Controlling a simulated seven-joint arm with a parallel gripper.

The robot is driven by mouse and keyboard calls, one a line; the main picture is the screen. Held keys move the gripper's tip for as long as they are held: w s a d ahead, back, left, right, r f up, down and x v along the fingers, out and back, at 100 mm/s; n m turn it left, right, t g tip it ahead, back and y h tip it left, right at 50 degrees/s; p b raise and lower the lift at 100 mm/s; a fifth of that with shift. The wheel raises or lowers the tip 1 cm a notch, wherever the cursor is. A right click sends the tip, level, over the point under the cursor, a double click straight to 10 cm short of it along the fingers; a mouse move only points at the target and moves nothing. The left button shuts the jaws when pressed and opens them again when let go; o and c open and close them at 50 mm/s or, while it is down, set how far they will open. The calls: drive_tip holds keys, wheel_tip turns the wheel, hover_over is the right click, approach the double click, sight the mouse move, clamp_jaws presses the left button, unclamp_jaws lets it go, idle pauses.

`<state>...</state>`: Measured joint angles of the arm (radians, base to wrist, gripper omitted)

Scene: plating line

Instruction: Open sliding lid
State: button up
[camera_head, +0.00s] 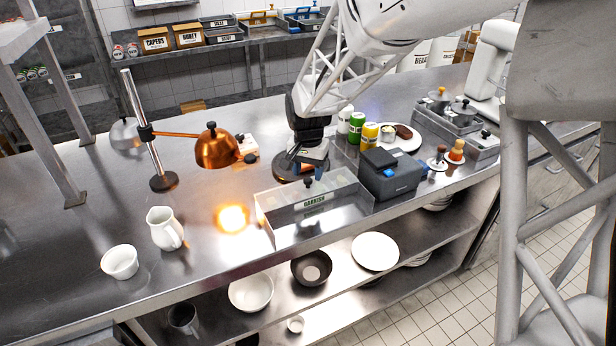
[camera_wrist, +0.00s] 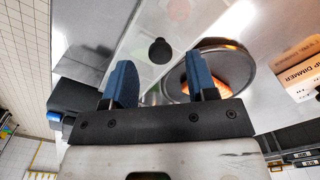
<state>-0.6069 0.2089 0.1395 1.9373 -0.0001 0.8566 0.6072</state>
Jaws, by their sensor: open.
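A clear rectangular bin labelled GARNISH (camera_head: 272,226) stands on the steel counter near its front edge. Its transparent lid (camera_wrist: 150,22) has a round black knob, seen in the wrist view (camera_wrist: 160,51) and small in the head view (camera_head: 307,183). My gripper (camera_head: 306,170) points down over the back of the bin, close to the knob. In the wrist view my gripper (camera_wrist: 159,82) has its blue fingers apart and nothing between them. The knob shows beyond the gap, and I see no contact. How far the lid is slid is hard to tell.
A copper heat lamp (camera_head: 215,148) hangs left of the bin. A dark blue-grey box device (camera_head: 392,174) stands close on its right. A white pitcher (camera_head: 163,229) stands left; the counter's left middle is clear.

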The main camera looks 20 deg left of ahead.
sight(308, 184)
drive_tip(key=shift+f, duration=1.15)
clamp_jaws()
